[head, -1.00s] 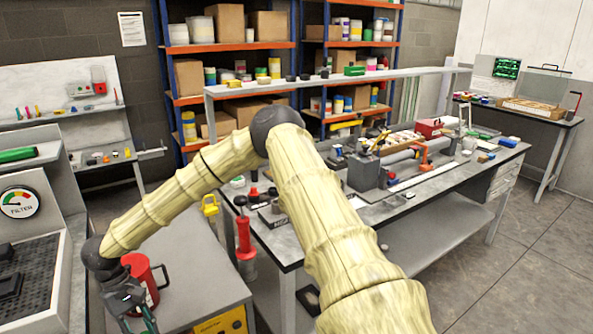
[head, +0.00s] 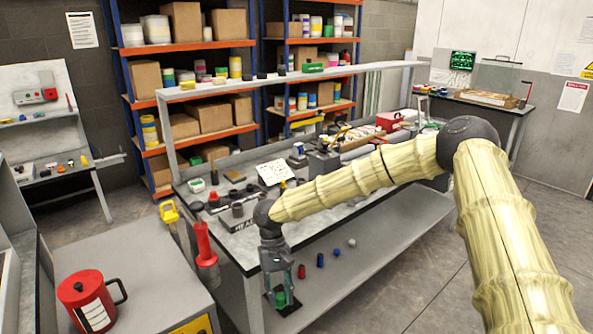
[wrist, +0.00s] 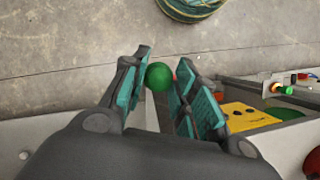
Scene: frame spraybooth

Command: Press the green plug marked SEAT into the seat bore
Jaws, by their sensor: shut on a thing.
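My gripper (head: 281,301) hangs fingers-down at the front edge of the workbench (head: 345,212). It is shut on the green plug (wrist: 159,76), whose rounded green end shows between the fingertips in the wrist view. In the head view only a bit of green (head: 281,298) shows between the fingers. The SEAT marking is not readable. I cannot make out the seat bore in either view. A block with partly hidden lettering (head: 243,226) stands on the bench just behind my wrist.
Several small plugs, including a red one (head: 301,271) and a white one (head: 351,242), appear on the bench's lower shelf (head: 385,235). A red mug (head: 88,300) stands on the cabinet at left. A red-handled tool (head: 205,243) hangs between cabinet and bench. Floor is clear at lower right.

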